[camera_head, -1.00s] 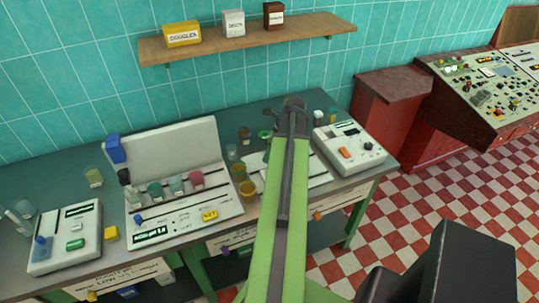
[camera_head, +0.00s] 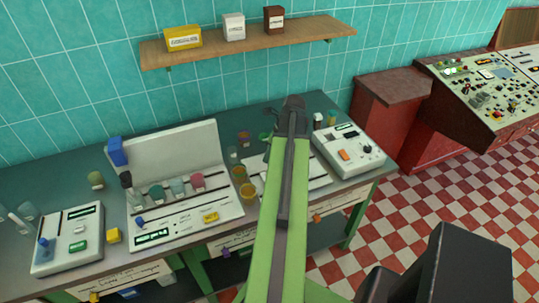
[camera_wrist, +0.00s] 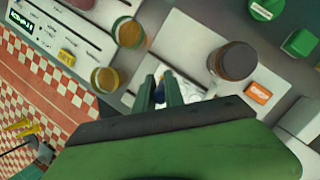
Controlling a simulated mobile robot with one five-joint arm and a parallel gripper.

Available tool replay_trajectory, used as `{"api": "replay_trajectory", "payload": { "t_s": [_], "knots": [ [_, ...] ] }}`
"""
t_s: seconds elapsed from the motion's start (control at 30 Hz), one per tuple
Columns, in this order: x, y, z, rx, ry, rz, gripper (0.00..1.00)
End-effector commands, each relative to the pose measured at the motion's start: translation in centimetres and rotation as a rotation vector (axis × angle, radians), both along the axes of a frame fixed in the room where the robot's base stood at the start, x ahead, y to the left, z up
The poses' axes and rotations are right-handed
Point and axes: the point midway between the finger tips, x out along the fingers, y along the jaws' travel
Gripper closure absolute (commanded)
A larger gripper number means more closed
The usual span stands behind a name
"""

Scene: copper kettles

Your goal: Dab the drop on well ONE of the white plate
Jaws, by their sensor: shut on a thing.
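My gripper (camera_wrist: 160,92) shows in the wrist view with its two fingers close together, shut on a small dark blue thing (camera_wrist: 160,88). Most of that thing is hidden between the fingers, and I cannot tell whether its lower end touches anything. A bright white plate (camera_wrist: 191,96) lies below and beside the fingers, partly covered by them and my wrist. I cannot make out the wells, their labels or a drop. In the head view my arm reaches over a white surface (camera_head: 318,172) on the bench and hides its middle.
In the wrist view, two amber cups (camera_wrist: 128,32) (camera_wrist: 104,78) stand left of the fingers. A brown jar (camera_wrist: 232,62) and an orange block (camera_wrist: 258,93) are to the right. In the head view, a white instrument (camera_head: 348,149) stands right of my arm and a larger console (camera_head: 185,215) left.

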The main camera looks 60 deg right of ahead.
Motion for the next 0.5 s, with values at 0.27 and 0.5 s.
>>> {"api": "replay_trajectory", "payload": {
  "t_s": [0.27, 0.5],
  "knots": [
    [0.0, 0.0, 3.2, 0.000, -0.001, 0.000, 1.00],
    [0.0, 0.0, 5.3, 0.000, -0.001, 0.000, 1.00]
  ]
}}
